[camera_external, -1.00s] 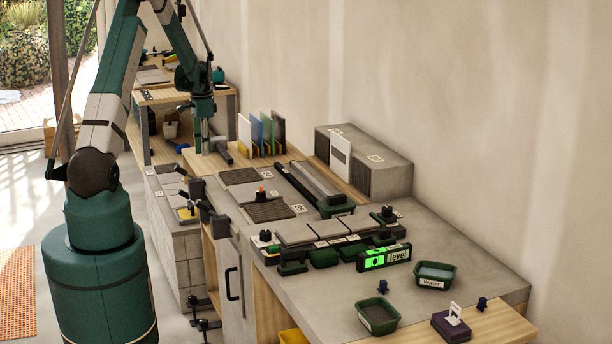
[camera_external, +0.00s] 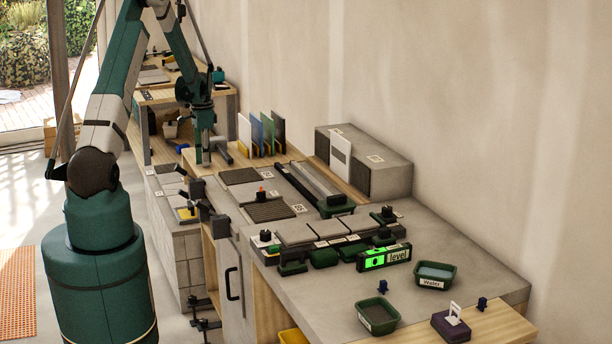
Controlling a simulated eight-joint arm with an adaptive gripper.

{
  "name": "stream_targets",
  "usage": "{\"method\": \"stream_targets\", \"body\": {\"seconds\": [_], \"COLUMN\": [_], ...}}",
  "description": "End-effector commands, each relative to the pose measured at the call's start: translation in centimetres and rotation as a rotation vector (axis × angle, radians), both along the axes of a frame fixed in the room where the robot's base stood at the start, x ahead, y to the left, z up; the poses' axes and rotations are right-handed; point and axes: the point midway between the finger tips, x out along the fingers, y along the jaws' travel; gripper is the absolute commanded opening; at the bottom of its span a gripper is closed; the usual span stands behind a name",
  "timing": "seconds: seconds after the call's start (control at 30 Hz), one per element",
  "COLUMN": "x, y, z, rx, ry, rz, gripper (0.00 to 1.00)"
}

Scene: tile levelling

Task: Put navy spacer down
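My gripper (camera_external: 204,158) is at the left end of the wooden shelf behind the worktop, left of the panel rack. It points down, close to the shelf surface. Its fingers are too small to tell whether they are open or shut, and I cannot make out a spacer in them. Two small navy pieces stand at the front: one (camera_external: 382,287) on the grey worktop (camera_external: 460,245), and one (camera_external: 482,303) on the wooden ledge (camera_external: 500,326) at the right. I cannot tell whether either is the navy spacer.
A rack of upright coloured panels (camera_external: 266,133) stands close to the right of my gripper. A grey block (camera_external: 385,155) is further right. Tiles (camera_external: 295,233), a green-lit level (camera_external: 385,257), a water tub (camera_external: 435,275) and another tub (camera_external: 378,316) occupy the worktop.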

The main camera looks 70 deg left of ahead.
Motion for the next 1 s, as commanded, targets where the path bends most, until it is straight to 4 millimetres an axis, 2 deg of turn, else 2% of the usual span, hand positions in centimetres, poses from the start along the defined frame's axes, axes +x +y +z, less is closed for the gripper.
{"method": "stream_targets", "body": {"seconds": [0.37, 0.4, 0.5, 1.0], "x": [0.0, 0.0, 0.0, 0.0], "y": [0.0, 0.0, 0.0, 0.0], "z": [-0.42, -0.36, -0.31, 0.06], "rx": [0.0, 0.0, 0.0, 0.0], "ry": [0.0, 0.0, 0.0, 0.0], "rz": [0.0, 0.0, 0.0, 0.0], "gripper": [0.11, 0.19, 0.3, 0.3]}}
